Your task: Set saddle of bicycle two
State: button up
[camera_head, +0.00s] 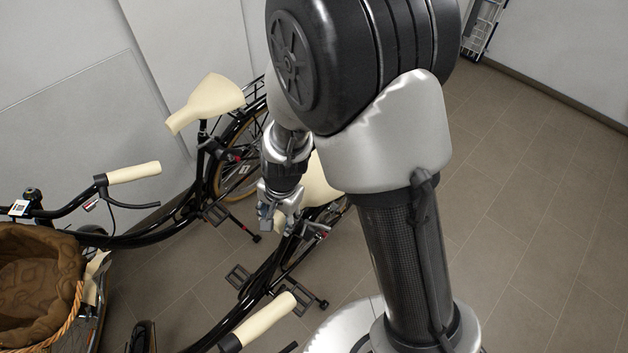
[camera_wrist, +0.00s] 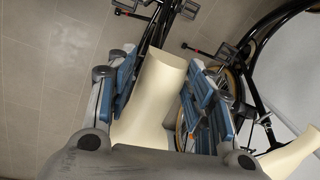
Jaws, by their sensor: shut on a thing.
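A cream saddle (camera_head: 322,183) belongs to the nearer black bicycle (camera_head: 262,280) and is partly hidden behind my arm in the head view. My gripper (camera_head: 277,214) is at this saddle's nose. In the wrist view, the cream saddle (camera_wrist: 158,85) lies between the blue-padded fingers of my gripper (camera_wrist: 163,90), which is shut on it. The other bicycle (camera_head: 190,205) stands behind, with its own cream saddle (camera_head: 208,100) uncovered. I cannot tell from the pictures which bicycle is number two.
A cream handlebar grip (camera_head: 265,320) of the nearer bicycle is low in the head view. The farther bicycle's grip (camera_head: 133,173) and a lined basket (camera_head: 40,285) are at the left. A pale wall (camera_head: 80,110) stands behind. Tiled floor (camera_head: 540,200) is clear at the right.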

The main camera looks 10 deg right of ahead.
jog(key=shift+w+r, duration=0.15)
jog(key=o, duration=1.2)
jog(key=shift+o, duration=0.2)
jog(key=s+d+r+n+t, duration=0.1)
jog(key=s+d+r, duration=0.15)
jog(key=r, duration=0.45)
jog(key=s+d+r+n, duration=0.1)
jog(key=s+d+r, duration=0.15)
jog(key=r, duration=0.45)
jog(key=s+d+r+n+t, duration=0.1)
jog(key=s+d+r, duration=0.15)
jog(key=r, duration=0.45)
jog(key=s+d+r+n, duration=0.2)
jog(key=s+d, duration=0.1)
jog(key=s, duration=0.2)
jog(key=s+d+r+n+t+h, duration=0.1)
jog(key=s+d+r+n, duration=0.1)
jog(key=s+d+n, duration=0.1)
jog(key=shift+s+d+r, duration=0.3)
jog(key=shift+s+d, duration=0.05)
jog(key=shift+s, duration=0.5)
